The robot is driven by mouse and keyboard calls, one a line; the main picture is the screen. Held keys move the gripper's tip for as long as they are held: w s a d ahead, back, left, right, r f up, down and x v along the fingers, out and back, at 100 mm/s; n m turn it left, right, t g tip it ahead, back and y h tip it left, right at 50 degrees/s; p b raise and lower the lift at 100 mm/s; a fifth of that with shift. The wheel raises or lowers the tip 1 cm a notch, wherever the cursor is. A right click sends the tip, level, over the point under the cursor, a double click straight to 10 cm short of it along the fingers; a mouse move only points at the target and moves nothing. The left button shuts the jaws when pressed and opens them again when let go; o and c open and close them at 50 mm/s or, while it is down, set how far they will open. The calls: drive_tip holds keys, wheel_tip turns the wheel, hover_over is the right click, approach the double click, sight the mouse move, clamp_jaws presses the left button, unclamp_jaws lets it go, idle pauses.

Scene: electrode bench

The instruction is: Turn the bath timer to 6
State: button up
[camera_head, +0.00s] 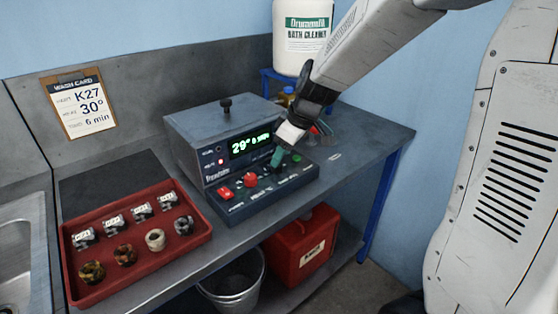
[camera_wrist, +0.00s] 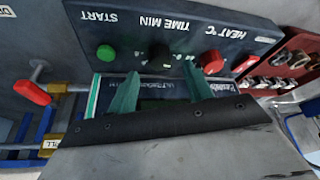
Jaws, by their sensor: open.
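The bath (camera_head: 225,135) is a grey box on the bench with a sloped control panel in front. Its green display (camera_head: 250,143) reads 29°, with a smaller minutes figure I cannot read surely. In the wrist view, upside down, the black TIME MIN knob (camera_wrist: 159,55) sits between the green START button (camera_wrist: 105,52) and the red HEAT knob (camera_wrist: 210,61). My gripper (camera_wrist: 161,72) is open, its two teal fingers spread on either side of the black knob's line; contact cannot be told. In the head view my gripper (camera_head: 277,158) hides the black knob.
A wash card (camera_head: 79,105) on the wall reads K27, 30° and 6 min. A red tray (camera_head: 140,250) with several small parts stands left of the bath. A white cleaner jug (camera_head: 302,40) stands behind. A red can (camera_head: 302,245) and a bucket (camera_head: 232,285) are below the bench.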

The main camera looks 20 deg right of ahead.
drive_tip(key=shift+x, duration=1.7)
drive_tip(key=shift+c, duration=0.2)
drive_tip(key=c, duration=0.9)
